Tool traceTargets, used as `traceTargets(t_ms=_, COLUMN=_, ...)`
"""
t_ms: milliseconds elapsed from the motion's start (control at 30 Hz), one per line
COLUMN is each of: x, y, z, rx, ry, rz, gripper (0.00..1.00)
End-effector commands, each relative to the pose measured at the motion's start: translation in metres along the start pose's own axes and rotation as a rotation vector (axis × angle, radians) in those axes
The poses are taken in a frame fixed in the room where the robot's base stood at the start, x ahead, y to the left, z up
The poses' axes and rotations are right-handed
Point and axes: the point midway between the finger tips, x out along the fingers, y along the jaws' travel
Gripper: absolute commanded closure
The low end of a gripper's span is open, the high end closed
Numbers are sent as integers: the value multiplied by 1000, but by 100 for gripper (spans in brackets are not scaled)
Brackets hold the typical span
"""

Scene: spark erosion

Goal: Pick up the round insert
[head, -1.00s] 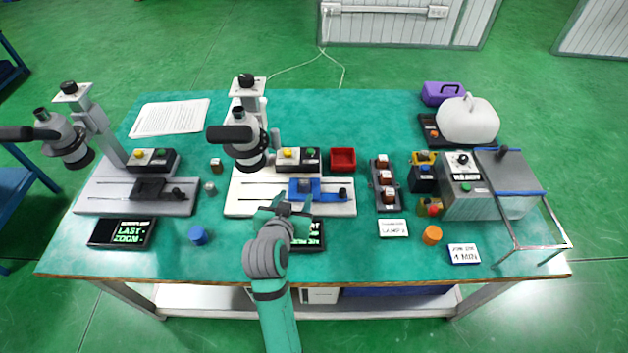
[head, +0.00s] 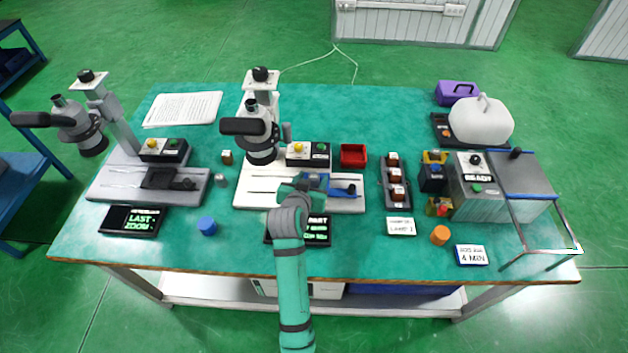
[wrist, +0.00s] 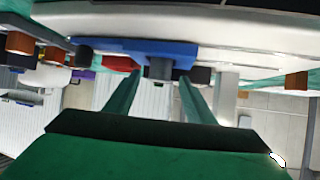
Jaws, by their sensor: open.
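A small grey round piece, which looks like the round insert (wrist: 160,68), sits at the blue vise (wrist: 118,46) in the wrist view. In the head view the blue vise (head: 343,190) is on the white machine base, and my gripper (head: 303,185) is over its left part and hides some of it. My gripper (wrist: 158,80) is open in the wrist view, with one finger on each side of the grey piece. I cannot tell whether the fingers touch it. Nothing is held between them.
The white microscope-like head (head: 262,140) and a button box (head: 308,154) stand behind my gripper. A dark display (head: 318,232) lies in front, partly under my arm. A blue cylinder (head: 207,226) stands left.

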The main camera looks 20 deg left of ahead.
Motion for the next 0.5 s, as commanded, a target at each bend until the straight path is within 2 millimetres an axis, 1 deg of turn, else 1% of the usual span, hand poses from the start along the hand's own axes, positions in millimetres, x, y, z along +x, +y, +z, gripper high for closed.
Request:
traceTargets(t_ms=67, x=4, y=0, z=0, rx=0, ry=-1, rz=1, gripper=50)
traceTargets(t_ms=267, x=4, y=2, z=0, rx=1, ry=0, rz=2, gripper=50)
traceTargets(t_ms=367, x=4, y=2, z=0, rx=2, ry=0, rz=3, gripper=72)
traceTargets(t_ms=400, x=4, y=3, z=0, rx=2, ry=0, rz=3, gripper=81)
traceTargets(t_ms=467, x=4, y=3, z=0, rx=2, ry=0, rz=3, gripper=96)
traceTargets(t_ms=500, x=4, y=3, z=0, rx=2, ry=0, rz=4, gripper=100)
